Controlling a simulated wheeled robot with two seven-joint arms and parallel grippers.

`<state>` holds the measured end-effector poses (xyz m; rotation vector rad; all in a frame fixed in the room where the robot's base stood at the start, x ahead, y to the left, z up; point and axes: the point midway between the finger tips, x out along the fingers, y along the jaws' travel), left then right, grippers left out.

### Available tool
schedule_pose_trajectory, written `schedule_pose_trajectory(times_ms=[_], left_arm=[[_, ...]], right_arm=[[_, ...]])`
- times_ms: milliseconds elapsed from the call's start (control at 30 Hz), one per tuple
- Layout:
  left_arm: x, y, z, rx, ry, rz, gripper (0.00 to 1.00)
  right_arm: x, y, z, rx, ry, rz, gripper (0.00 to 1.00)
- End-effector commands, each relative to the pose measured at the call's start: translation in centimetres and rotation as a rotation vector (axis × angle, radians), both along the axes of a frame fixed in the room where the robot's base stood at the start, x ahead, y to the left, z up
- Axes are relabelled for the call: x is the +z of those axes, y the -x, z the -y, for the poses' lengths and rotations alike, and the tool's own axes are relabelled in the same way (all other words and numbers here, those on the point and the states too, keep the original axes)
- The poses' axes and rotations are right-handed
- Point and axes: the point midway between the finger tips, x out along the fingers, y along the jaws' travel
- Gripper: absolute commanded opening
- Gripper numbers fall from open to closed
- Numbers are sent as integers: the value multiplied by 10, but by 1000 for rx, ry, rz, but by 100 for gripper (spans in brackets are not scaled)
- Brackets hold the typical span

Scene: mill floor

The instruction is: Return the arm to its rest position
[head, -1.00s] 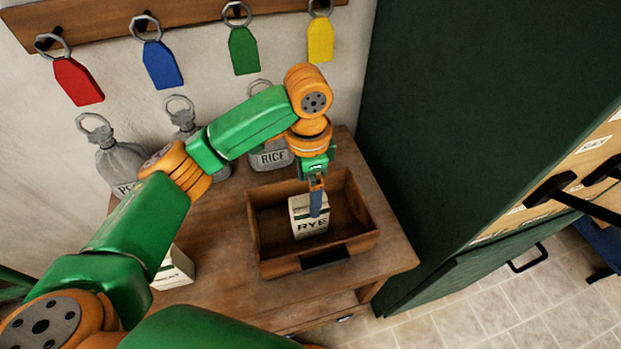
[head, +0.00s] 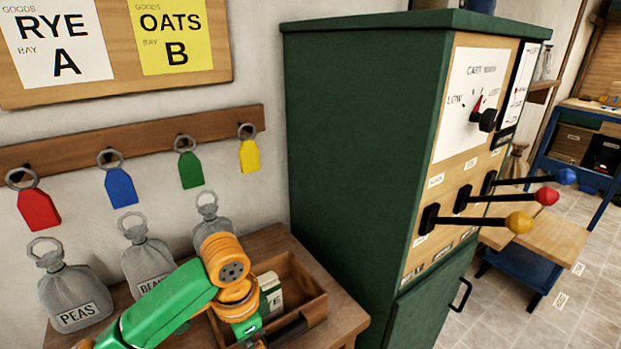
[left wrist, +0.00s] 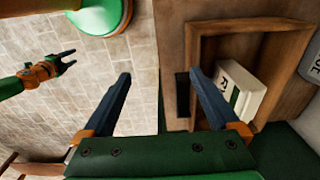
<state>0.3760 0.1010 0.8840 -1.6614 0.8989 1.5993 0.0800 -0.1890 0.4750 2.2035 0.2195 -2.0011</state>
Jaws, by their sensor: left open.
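My left arm comes in from the lower left of the head view, with its wrist (head: 238,302) at the front left of a wooden tray (head: 312,308). In the left wrist view my left gripper (left wrist: 159,74) is open, with nothing between its fingers. The white and green RYE box (head: 271,291) stands in the tray, apart from the gripper, and it also shows in the left wrist view (left wrist: 241,90). My right gripper (left wrist: 68,57) shows at the left of the left wrist view, its fingers apart and empty, above the tiled floor.
The tray is on a wooden table (head: 345,320). Grey sacks labelled PEAS (head: 75,298) and BEANS (head: 148,258) stand behind my left arm. A tall green cabinet (head: 350,150) with projecting levers (head: 500,222) stands to the right. Coloured tags hang from a rail (head: 140,140).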

Motion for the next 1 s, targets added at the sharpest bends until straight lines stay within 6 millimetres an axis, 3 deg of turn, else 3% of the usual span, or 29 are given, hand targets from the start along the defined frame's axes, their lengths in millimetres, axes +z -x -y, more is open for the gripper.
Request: schedule_pose_trajectory(times_ms=[433,633,767,1000], left_arm=[[-55,28,38,35,168,39,95],[-89,56,52,188,302,88,95],[-107,75,40,362,344,134,95],[-130,113,-11,640,270,205,95]], right_arm=[[0,-4,-1,0,-1,9,50],[0,-3,-1,0,-1,7,50],[0,-3,0,0,-1,6,50],[0,-2,0,0,-1,4,50]])
